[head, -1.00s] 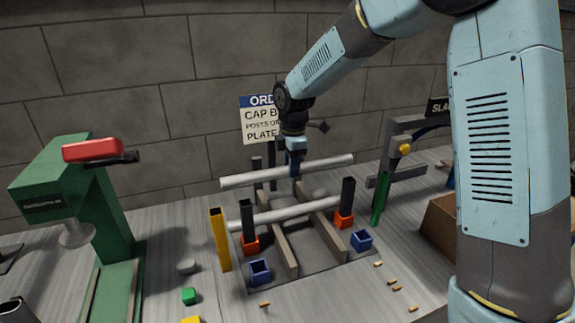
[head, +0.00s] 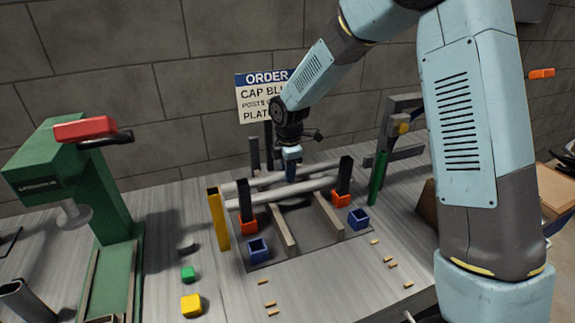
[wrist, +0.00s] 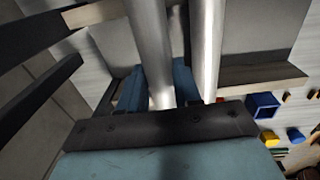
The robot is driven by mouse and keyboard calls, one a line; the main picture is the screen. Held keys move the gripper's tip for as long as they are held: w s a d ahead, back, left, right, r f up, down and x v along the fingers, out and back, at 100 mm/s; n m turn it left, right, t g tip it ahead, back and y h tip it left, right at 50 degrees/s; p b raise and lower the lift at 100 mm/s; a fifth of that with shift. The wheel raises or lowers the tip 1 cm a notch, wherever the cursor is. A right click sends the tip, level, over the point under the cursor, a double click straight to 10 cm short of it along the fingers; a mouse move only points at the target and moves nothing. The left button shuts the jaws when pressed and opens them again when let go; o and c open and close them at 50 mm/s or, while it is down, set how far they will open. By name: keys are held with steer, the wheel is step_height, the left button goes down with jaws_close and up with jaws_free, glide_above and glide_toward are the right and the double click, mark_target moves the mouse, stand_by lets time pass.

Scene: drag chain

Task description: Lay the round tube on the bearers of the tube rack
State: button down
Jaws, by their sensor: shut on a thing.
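My gripper (head: 291,176) is shut on a grey round tube (head: 240,186), gripped near its middle. In the wrist view the held tube (wrist: 150,40) runs between the blue fingers. The tube rack has a left bearer (head: 281,230) and a right bearer (head: 328,216). A second grey tube (head: 262,197) lies across them in front of the held one. In the wrist view it shows as the right-hand tube (wrist: 208,45), close beside and roughly parallel. The held tube is low over the rear part of the bearers; I cannot tell whether it touches them.
Dark posts stand in orange sockets at left (head: 246,205) and right (head: 344,175). A yellow post (head: 219,220) and a green post (head: 378,178) flank the rack. Open blue boxes (head: 258,249) (head: 358,219) sit in front. A green machine (head: 85,180) stands left.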

steer(key=shift+f, duration=0.3)
steer(key=c, duration=0.7)
jaws_free()
